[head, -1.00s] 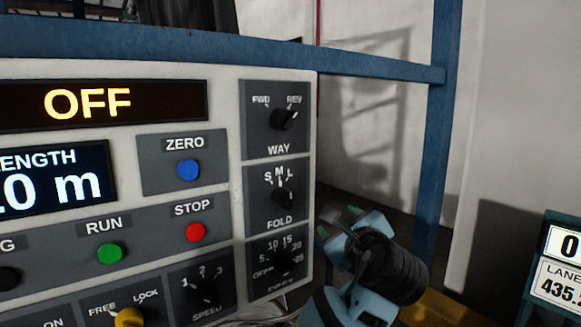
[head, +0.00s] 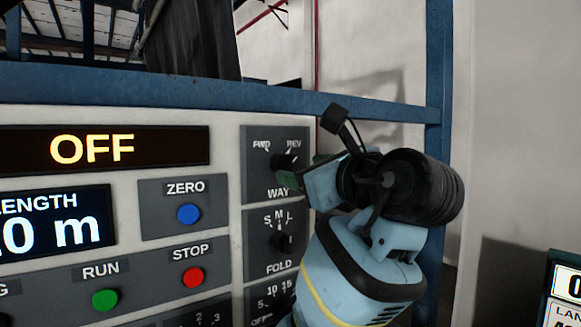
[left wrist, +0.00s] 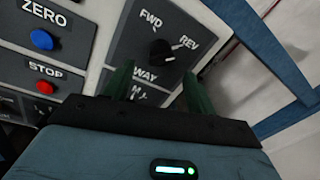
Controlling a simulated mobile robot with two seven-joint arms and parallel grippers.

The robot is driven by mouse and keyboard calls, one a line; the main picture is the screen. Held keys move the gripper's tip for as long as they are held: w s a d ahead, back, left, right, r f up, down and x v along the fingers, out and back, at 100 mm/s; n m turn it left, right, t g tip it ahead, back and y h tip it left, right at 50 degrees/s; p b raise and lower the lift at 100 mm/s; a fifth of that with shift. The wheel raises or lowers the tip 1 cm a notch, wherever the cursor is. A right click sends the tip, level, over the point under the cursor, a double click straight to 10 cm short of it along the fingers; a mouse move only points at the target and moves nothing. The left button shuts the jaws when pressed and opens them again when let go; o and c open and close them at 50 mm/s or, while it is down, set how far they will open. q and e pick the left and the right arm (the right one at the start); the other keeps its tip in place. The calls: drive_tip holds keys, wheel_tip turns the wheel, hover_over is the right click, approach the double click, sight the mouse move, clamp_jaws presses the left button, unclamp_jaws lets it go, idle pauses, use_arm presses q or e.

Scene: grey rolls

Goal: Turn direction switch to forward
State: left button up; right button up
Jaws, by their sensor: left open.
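The direction switch is the black WAY knob (head: 284,161) on the control panel, with FWD marked at its upper left and REV at its upper right. In the left wrist view the knob (left wrist: 161,52) points toward REV. My left gripper (head: 302,168) is at the panel's right edge, close to the knob's lower right. In the left wrist view its two green fingers (left wrist: 155,80) are apart and empty, with the knob just beyond their tips and between their lines. I cannot tell whether they touch the panel. My right gripper is not in view.
The FOLD knob (head: 281,240) sits right below. The blue ZERO button (head: 188,214), red STOP button (head: 193,278) and green RUN button (head: 104,299) lie to the left. A blue frame post (head: 437,150) stands at the right. The display (head: 92,149) reads OFF.

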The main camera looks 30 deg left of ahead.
sight(290, 167)
use_arm(q)
drive_tip(key=shift+x, duration=2.65)
drive_tip(key=shift+c, duration=0.5)
drive_tip(key=c, duration=0.9)
drive_tip(key=shift+o, duration=0.2)
drive_tip(key=shift+w, duration=0.1)
